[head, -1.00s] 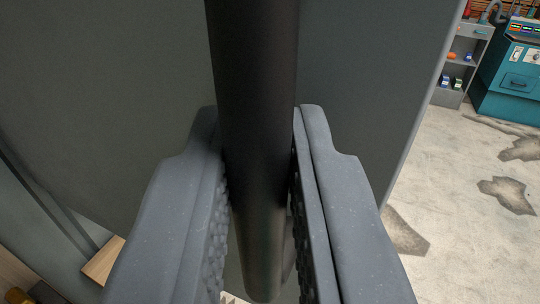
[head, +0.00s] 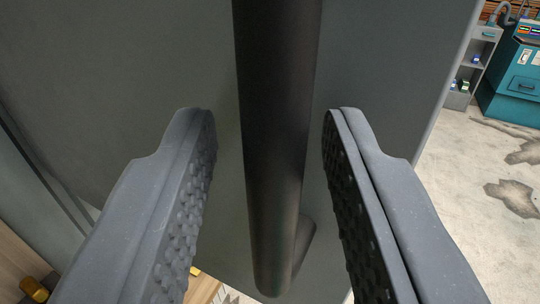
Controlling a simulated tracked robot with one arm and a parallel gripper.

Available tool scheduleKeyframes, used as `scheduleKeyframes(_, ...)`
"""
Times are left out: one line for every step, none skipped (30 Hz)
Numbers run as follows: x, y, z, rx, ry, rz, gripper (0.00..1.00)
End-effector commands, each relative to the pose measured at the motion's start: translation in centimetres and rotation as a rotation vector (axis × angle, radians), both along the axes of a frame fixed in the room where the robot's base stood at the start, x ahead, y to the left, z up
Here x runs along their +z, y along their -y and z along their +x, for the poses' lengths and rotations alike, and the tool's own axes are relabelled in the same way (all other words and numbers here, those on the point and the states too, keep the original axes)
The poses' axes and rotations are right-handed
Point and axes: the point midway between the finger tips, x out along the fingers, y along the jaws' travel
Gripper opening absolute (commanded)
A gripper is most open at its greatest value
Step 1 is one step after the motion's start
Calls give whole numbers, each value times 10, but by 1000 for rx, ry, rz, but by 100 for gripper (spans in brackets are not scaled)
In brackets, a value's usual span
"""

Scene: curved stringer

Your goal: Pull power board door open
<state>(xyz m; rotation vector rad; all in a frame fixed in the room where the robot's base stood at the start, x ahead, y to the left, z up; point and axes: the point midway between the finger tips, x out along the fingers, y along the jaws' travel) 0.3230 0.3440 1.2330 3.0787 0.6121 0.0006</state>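The power board door (head: 390,70) is a large grey-green panel filling most of the head view. Its right edge runs down at the upper right. A thick dark bar handle (head: 275,140) stands out from the door and ends near the bottom of the view. My gripper (head: 270,115) is open, with one textured finger on each side of the handle. There is a visible gap between the handle and both fingers, wider on the left.
Pale, stained concrete floor (head: 465,160) lies open to the right of the door. A teal machine (head: 515,90) and a grey shelf (head: 478,60) stand at the far right. A brown wooden surface with a yellow object (head: 33,289) shows at lower left.

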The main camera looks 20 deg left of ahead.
Motion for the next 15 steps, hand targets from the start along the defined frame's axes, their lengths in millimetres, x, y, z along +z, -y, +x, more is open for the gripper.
scheduleKeyframes(1, 1, -5, 2, 1, 0, 32)
scheduleKeyframes(1, 2, -8, 4, 2, 1, 32)
scheduleKeyframes(1, 4, -13, 5, 1, 2, 32)
scheduleKeyframes(1, 5, -17, 5, 2, 2, 32)
scheduleKeyframes(2, 7, -22, 5, 4, 3, 32)
scheduleKeyframes(3, 10, -28, 5, 7, 4, 32)
scheduleKeyframes(3, 12, -33, 6, 7, 3, 32)
scheduleKeyframes(3, 14, -38, 7, 7, 3, 32)
scheduleKeyframes(2, 16, -44, 6, 6, 3, 32)
scheduleKeyframes(1, 19, -48, 5, 5, 1, 32)
scheduleKeyframes(1, 21, -53, 4, 5, 1, 32)
scheduleKeyframes(1, 23, -60, 6, 5, 1, 32)
scheduleKeyframes(1, 25, -65, 6, 6, 1, 32)
scheduleKeyframes(1, 27, -70, 7, 6, 3, 32)
scheduleKeyframes(2, 31, -76, 5, 7, 4, 32)
